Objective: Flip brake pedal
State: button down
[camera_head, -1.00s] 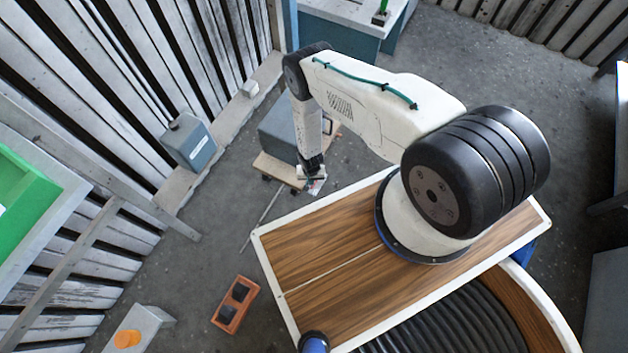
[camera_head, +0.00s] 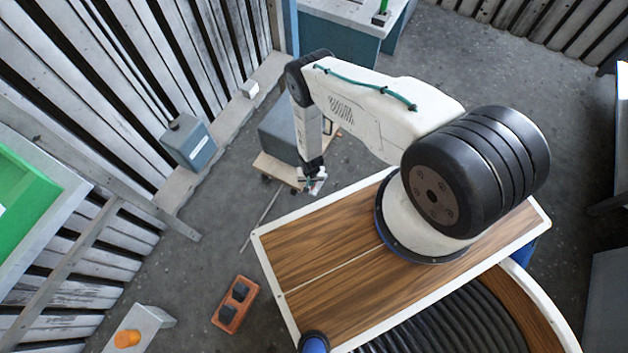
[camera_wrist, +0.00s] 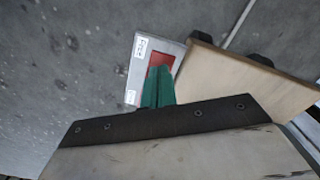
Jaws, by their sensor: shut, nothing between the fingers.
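My gripper (camera_head: 311,188) hangs low beside a wheeled wooden dolly (camera_head: 268,166) that carries a grey box (camera_head: 279,134). In the wrist view my green fingers (camera_wrist: 158,80) are together with nothing between them. A pale plate (camera_wrist: 139,68) with white labels, one seeming to read "FREE", and a red patch (camera_wrist: 158,62) sits at the dolly's edge, just beyond the fingertips. It may be the brake pedal; its tilt is hard to judge. The fingers cover part of it, and I cannot tell whether they touch it. The dolly's board (camera_wrist: 215,75) is to its right.
A thin rod (camera_head: 262,217) lies on the floor near the dolly. My wood-topped base is right of the gripper. An orange block with dark squares (camera_head: 235,304) lies below. Bare floor lies between.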

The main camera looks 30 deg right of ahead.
notch_tip(320, 180, up, 7)
dwell(0.8)
dwell(0.5)
